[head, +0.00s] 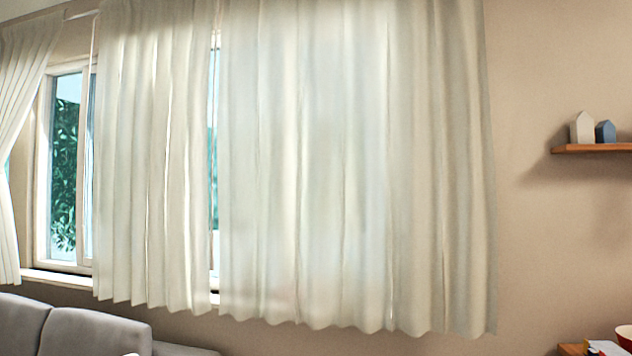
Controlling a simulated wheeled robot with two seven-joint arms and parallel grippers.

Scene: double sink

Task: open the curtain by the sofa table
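A wide cream curtain (345,170) hangs in front of the window in the head view, from the middle to the right. A second cream panel (150,160) hangs to its left. A narrow gap between the two panels shows glass and window frame. Another curtain (20,130) hangs at the far left edge, its lower part drawn in to the left. I cannot make out a sofa table for certain. Neither of my grippers is in view.
A grey sofa (75,330) stands below the window at the lower left. A wooden wall shelf (595,148) with small house-shaped blocks is on the right wall. At the lower right corner, a wooden surface (572,350) holds a partly visible bowl (625,335).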

